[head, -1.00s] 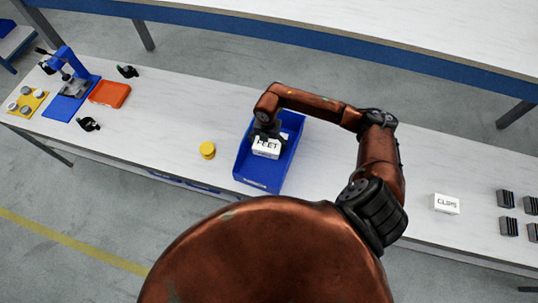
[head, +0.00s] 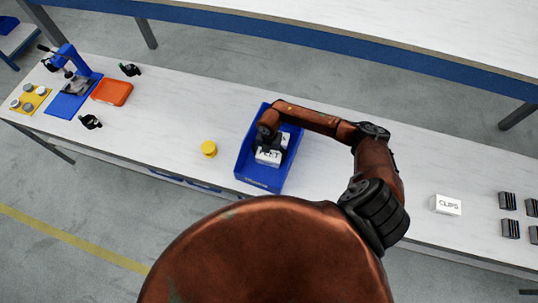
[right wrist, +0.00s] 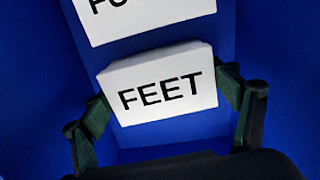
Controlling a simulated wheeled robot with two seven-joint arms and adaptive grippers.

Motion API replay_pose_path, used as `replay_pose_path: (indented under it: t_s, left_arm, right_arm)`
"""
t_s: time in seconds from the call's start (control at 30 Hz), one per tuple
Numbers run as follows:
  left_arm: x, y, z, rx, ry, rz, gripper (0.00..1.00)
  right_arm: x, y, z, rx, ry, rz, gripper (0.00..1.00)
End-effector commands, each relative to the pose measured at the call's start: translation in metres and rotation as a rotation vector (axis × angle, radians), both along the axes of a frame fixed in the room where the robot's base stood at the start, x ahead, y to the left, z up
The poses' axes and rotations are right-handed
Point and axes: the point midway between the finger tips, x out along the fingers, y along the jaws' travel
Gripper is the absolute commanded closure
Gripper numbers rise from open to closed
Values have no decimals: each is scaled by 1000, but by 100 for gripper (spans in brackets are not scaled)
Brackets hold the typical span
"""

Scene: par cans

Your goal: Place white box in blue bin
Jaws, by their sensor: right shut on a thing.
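A white box marked FEET (head: 267,158) is inside the blue bin (head: 246,172) on the white bench. My right gripper (head: 269,143) reaches down into the bin and is shut on this box. In the right wrist view the FEET box (right wrist: 160,88) sits between the two fingers, slightly tilted in the picture. A second white box (right wrist: 145,14), its lettering partly cut off, lies just beyond it inside the bin. Whether the FEET box touches the bin floor I cannot tell. Another white box marked CLIPS (head: 446,205) stands on the bench at the right. My left gripper is not in view.
A yellow round item (head: 209,149) stands left of the bin. An orange tray (head: 112,92), a blue press (head: 75,75) and a yellow plate (head: 30,101) are at the far left. Several dark blocks (head: 511,228) are at the right.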

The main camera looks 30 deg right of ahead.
Motion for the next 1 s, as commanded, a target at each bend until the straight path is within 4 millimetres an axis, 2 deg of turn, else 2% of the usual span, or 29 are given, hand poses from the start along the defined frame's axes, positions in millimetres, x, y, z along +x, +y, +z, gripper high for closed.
replay_pose_path:
  t_s: [0.03, 0.07, 0.3, 0.67, 0.77, 1.0]
  left_arm:
    - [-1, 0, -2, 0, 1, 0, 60]
    - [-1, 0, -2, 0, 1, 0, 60]
    - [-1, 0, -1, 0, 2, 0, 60]
    - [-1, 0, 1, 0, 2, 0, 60]
    - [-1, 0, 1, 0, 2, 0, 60]
    - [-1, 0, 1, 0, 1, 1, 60]
  right_arm:
    - [0, 0, -2, 0, 0, 0, 47]
    - [0, 0, -3, -1, 1, 0, 18]
    - [0, 0, -2, 0, 0, 0, 2]
    - [0, 0, 2, 0, 0, 0, 1]
    - [1, 0, 13, 1, -2, 1, 1]
    - [1, -1, 61, -2, -4, 3, 1]
